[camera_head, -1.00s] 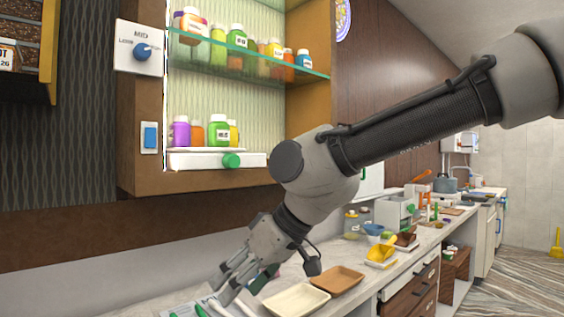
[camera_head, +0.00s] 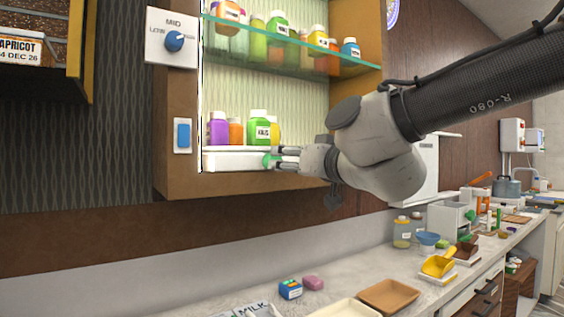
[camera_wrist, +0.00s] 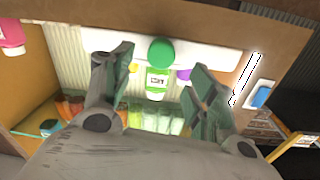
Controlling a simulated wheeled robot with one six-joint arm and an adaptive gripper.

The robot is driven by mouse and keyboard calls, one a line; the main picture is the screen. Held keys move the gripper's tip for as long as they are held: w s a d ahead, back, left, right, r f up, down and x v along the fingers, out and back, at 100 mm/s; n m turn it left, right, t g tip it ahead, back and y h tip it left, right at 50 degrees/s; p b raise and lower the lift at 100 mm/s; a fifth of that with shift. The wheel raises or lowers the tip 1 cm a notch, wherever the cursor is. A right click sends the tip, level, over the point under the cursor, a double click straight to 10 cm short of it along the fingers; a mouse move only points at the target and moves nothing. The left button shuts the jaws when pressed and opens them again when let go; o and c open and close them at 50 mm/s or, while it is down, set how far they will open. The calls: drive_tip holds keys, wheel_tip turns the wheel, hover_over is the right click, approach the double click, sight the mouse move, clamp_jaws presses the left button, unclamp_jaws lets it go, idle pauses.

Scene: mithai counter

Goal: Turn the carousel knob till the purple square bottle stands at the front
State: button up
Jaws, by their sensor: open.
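The carousel has a white base (camera_head: 232,160) on the lower shelf of the wall cabinet, with a round green knob (camera_head: 268,160) on its front. The purple bottle (camera_head: 218,128) stands at the left of the group. A green labelled bottle (camera_head: 259,128) stands above the knob, with an orange bottle (camera_head: 236,132) and a yellow bottle (camera_head: 274,131) beside it. In the wrist view, which is upside down, the knob (camera_wrist: 161,52) lies between the open fingers of my gripper (camera_wrist: 160,60), and the purple bottle (camera_wrist: 183,74) is partly hidden. Finger contact with the knob is unclear.
A glass shelf (camera_head: 300,55) with several bottles is above. A blue dial (camera_head: 174,41) and a blue switch (camera_head: 183,136) are on the cabinet's left side. The counter below holds trays (camera_head: 390,295), a yellow scoop (camera_head: 438,265) and small boxes (camera_head: 290,289).

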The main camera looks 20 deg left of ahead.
drive_tip(key=x, duration=0.6)
drive_tip(key=shift+a, duration=0.15)
drive_tip(key=shift+w, duration=0.1)
drive_tip(key=c, duration=1)
